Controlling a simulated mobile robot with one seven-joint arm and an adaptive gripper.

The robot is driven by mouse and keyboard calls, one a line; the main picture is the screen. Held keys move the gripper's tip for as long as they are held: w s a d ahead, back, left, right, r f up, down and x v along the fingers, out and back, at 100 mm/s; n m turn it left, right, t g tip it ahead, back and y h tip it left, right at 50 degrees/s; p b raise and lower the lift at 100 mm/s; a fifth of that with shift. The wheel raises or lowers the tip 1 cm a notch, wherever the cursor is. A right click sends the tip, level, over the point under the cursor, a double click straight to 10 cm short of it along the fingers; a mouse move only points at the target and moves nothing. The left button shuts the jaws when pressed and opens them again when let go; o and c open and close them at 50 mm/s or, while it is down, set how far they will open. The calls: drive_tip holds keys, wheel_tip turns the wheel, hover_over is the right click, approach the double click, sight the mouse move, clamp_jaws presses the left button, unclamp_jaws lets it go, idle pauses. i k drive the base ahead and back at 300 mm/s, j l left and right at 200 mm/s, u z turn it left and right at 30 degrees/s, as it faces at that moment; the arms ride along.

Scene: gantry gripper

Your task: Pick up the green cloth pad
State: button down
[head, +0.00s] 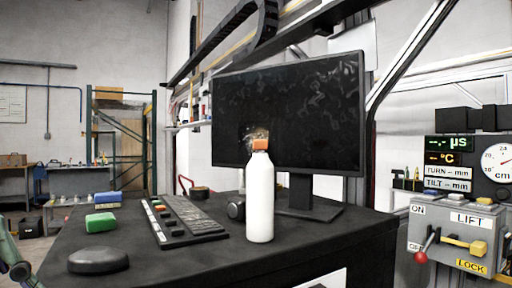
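The green cloth pad (100,222) lies flat on the dark tabletop (200,268), toward the left edge of the table in the head view. It is a small block with rounded edges, and nothing covers it. My gripper cannot be made out in this view. Only a grey and green piece, possibly part of my arm, shows at the lower left edge, to the left of the table.
A dark round puck (98,261) lies in front of the pad, and a blue block (107,198) behind it. A keyboard-like panel (180,218) is to its right. A white bottle (260,205) stands before a monitor (290,115). A lever box (455,240) is far right.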

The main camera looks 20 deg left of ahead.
sight(95, 223)
drive_tip(key=u, duration=1.45)
